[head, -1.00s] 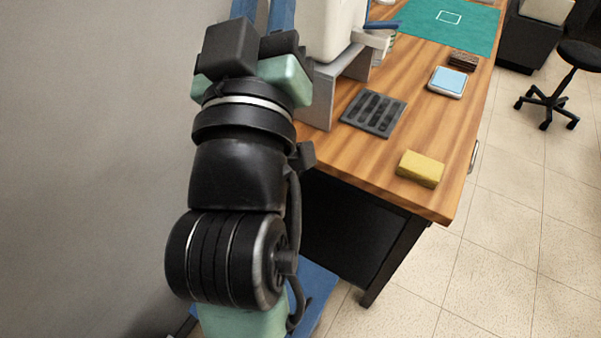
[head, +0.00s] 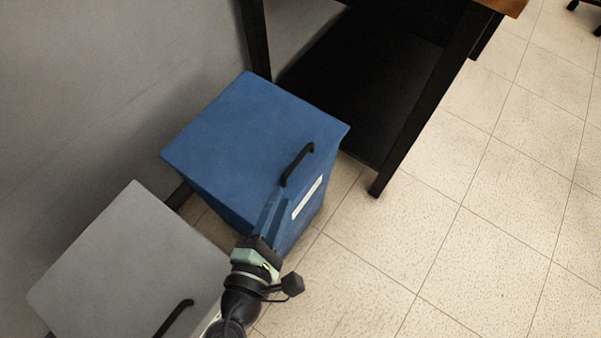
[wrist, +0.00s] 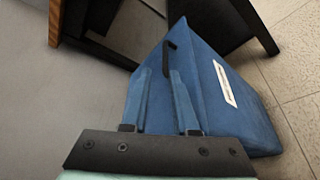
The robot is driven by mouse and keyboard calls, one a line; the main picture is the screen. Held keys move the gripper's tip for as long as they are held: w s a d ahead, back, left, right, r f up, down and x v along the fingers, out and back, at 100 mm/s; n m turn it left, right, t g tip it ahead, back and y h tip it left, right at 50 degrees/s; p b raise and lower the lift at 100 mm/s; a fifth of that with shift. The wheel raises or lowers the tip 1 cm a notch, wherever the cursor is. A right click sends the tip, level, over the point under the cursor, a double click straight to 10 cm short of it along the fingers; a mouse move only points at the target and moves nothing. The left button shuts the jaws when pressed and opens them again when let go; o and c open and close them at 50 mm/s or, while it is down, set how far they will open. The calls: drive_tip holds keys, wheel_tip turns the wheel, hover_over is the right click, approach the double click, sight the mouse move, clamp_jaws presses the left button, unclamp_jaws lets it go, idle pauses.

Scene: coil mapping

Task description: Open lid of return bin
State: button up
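A blue bin with a closed lid (head: 250,130) stands beside the table; it also shows in the wrist view (wrist: 205,95). A black bar handle (head: 298,165) sits near the lid's front edge, and a white label, too small to read, is on the front wall below it. I cannot tell from the label whether this is the return bin. My gripper (head: 274,202) is close to the front of the blue bin, just short of the handle. In the wrist view its two blue fingers (wrist: 158,72) are apart with nothing between them, and the handle (wrist: 168,58) is just beyond their tips.
A grey bin (head: 125,265) with a closed lid and a similar black handle stands at the lower left. A table with black legs (head: 425,100) stands behind and right of the blue bin. A grey wall is at the left. The tiled floor (head: 500,220) at right is clear.

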sight(296, 166)
drive_tip(key=x, duration=0.4)
drive_tip(key=b+x, duration=0.1)
drive_tip(key=x, duration=0.3)
drive_tip(key=f+b+x, duration=0.1)
drive_tip(key=x, duration=0.3)
drive_tip(key=shift+w+d+f, duration=0.1)
drive_tip(key=shift+w+d, duration=0.05)
drive_tip(key=shift+d, duration=0.05)
clamp_jaws()
idle(1.1)
